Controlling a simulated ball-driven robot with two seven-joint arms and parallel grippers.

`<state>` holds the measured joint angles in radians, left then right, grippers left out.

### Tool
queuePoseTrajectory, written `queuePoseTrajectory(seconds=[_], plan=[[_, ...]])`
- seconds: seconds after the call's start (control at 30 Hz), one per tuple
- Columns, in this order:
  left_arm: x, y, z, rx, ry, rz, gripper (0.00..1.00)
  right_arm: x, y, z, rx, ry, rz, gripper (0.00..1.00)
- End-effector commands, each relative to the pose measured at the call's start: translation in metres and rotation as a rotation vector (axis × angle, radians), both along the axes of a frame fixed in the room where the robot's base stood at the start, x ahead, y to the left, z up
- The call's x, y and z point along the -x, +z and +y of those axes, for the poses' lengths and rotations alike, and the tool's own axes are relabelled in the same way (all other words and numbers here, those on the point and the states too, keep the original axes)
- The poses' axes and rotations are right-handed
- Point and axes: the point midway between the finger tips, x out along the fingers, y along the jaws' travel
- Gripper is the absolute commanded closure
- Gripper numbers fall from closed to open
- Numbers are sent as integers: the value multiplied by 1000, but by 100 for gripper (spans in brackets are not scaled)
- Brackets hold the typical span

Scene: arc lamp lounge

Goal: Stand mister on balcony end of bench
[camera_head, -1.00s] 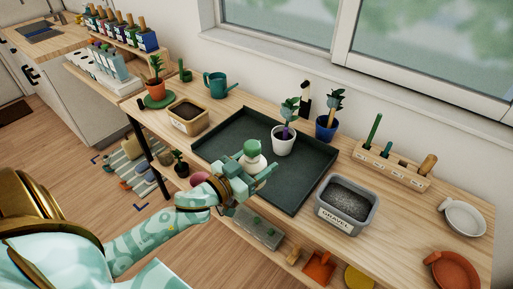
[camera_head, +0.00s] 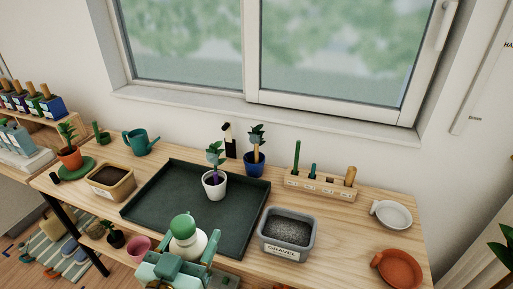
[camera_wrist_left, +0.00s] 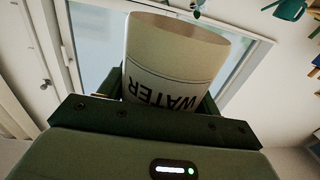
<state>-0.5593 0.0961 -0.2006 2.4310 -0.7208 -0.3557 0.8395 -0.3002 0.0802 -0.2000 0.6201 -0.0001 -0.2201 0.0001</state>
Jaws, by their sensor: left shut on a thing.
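The mister is a white bottle (camera_head: 187,241) with a green top. My left gripper (camera_head: 187,254) is shut on it and holds it upright in front of the dark tray's near edge in the head view. In the left wrist view its white body with the word WATER (camera_wrist_left: 174,62) stands between the fingers. The wooden bench (camera_head: 338,238) runs along the wall under the window. Its right end carries a white dish (camera_head: 393,214) and a terracotta dish (camera_head: 398,268). My right gripper is not in view.
The dark tray (camera_head: 150,203) holds a white pot with a plant (camera_head: 214,186). A grey gravel tub (camera_head: 287,246) stands right of the tray. A wooden tool rack (camera_head: 320,188) stands at the back. Bare wood lies between the tub and the dishes.

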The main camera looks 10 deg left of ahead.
Motion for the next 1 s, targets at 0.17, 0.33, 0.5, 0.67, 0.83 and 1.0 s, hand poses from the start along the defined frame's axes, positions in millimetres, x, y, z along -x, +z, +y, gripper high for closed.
queuePoseTrajectory(seconds=[0.17, 0.33, 0.5, 0.67, 0.83, 1.0], plan=[[-4, 6, 0, -1, -8, -6, 71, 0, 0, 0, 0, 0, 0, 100], [-35, -1, 13, -11, -72, -3, 71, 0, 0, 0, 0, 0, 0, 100], [-73, -34, 44, -6, -172, 1, 71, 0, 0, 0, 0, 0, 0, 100], [-81, -58, 58, 3, -216, 2, 71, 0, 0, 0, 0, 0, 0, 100], [-80, -59, 55, 2, -240, -1, 71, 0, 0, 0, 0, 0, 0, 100], [-80, -60, 55, 2, -239, -1, 71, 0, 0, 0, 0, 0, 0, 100]])
